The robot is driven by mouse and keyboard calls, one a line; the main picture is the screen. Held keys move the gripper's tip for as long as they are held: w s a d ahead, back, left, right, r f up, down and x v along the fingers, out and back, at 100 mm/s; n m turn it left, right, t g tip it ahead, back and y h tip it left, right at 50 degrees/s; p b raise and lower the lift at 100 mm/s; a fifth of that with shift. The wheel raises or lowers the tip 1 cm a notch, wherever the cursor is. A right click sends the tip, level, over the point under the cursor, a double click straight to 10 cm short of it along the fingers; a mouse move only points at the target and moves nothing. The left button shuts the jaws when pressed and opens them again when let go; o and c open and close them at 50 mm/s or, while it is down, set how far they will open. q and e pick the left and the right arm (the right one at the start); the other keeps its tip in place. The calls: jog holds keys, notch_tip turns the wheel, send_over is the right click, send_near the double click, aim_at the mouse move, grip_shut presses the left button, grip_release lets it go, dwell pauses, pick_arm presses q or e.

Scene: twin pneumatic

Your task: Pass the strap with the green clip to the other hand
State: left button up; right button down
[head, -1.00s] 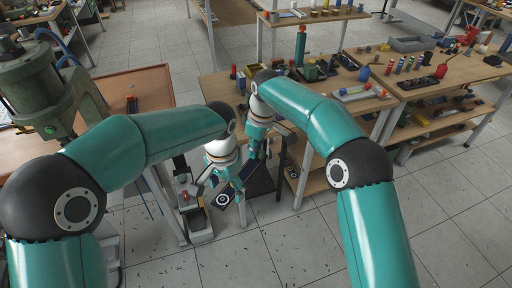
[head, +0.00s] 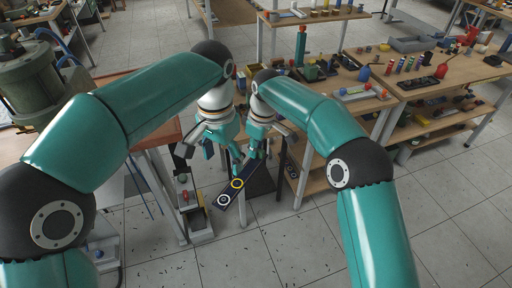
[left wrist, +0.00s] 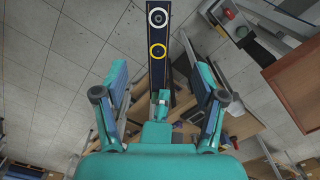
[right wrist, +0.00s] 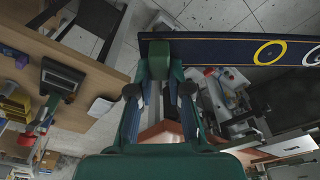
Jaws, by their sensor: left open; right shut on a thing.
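The strap (head: 233,190) is a dark navy band with a white ring and a yellow ring. It hangs slanting down and left from my right gripper (head: 257,145). In the right wrist view the strap (right wrist: 220,48) runs off to the right. A green block, seemingly the clip (right wrist: 158,60), is at its near end, where my right gripper is shut on it. My left gripper (head: 222,150) is open and empty above the strap, beside the right one. In the left wrist view the strap (left wrist: 158,65) shows beyond the spread fingers, apart from them.
A workbench (head: 345,95) with several small parts and tools stands to the right, with loaded shelves below. A green machine (head: 40,80) stands at the left. A grey box with a red button (head: 190,200) is left of the strap.

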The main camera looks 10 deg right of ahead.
pick_arm(q)
jog(key=s+a+f+m+g, duration=0.2)
jog(key=s+f+g, duration=0.6)
jog(key=s+f, duration=0.8)
jog(key=s+a+f+n+t+h, duration=0.1)
jog(key=a+f+n+t, duration=0.1)
jog(key=f, duration=0.5)
jog(key=s+a+f+n+t+h, duration=0.1)
jog(key=a+f+n+t, duration=0.2)
jog(key=f+n, duration=0.3)
jog(key=s+a+f+n+t+h, duration=0.1)
jog(key=a+f+n+t+h, duration=0.1)
jog(key=f, duration=0.7)
jog(key=shift+s+a+n+t, duration=0.35)
jog(key=shift+n+t, duration=0.45)
jog(key=shift+n, duration=0.2)
